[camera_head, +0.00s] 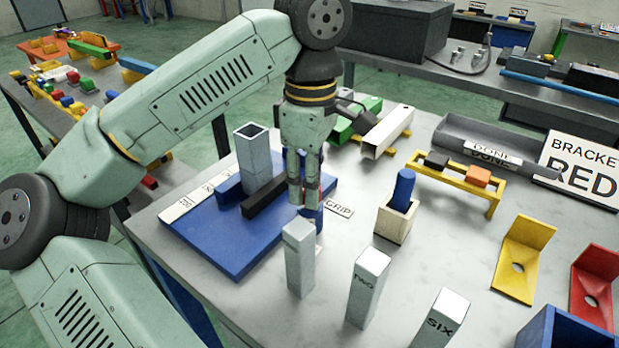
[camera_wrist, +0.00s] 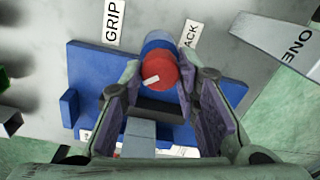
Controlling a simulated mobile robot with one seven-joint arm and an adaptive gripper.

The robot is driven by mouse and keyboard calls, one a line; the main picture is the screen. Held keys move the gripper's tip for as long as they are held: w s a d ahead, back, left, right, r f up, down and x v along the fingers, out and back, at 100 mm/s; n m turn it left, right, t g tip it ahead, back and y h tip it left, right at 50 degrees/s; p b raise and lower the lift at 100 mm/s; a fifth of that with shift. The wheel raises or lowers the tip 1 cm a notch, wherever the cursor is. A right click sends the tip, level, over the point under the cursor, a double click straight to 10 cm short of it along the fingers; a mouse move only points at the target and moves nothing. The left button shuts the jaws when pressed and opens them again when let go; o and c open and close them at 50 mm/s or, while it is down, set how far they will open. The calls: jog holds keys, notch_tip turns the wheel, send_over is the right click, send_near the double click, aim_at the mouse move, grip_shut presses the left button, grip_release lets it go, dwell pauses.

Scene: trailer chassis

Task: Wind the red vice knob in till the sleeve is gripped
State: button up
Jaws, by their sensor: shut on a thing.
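The grey square sleeve (camera_head: 256,170) stands upright on the blue vice base (camera_head: 215,245), between a blue fixed jaw (camera_head: 228,188) and a dark sliding jaw (camera_head: 262,197). Whether the dark jaw touches it I cannot tell. In the wrist view the sleeve (camera_wrist: 140,140) is at the bottom, with the dark jaw (camera_wrist: 160,110) beside it. The red knob (camera_wrist: 160,70) has a white mark towards its lower left. My gripper (camera_wrist: 160,82) is shut on the knob, one finger on each side. In the head view my gripper (camera_head: 308,195) hides most of the knob.
A GRIP label (camera_head: 339,211) lies beside the vice. Several pale upright blocks (camera_head: 299,258) stand in front, close to my gripper. A wooden holder with a blue peg (camera_head: 403,186) and a yellow rack (camera_head: 455,180) are to the right. Bare tabletop lies between them.

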jog(key=shift+m, duration=0.9)
jog(key=o, duration=1.2)
jog(key=shift+c, duration=0.2)
notch_tip(320, 180, up, 12)
jog(key=shift+w+d, duration=0.1)
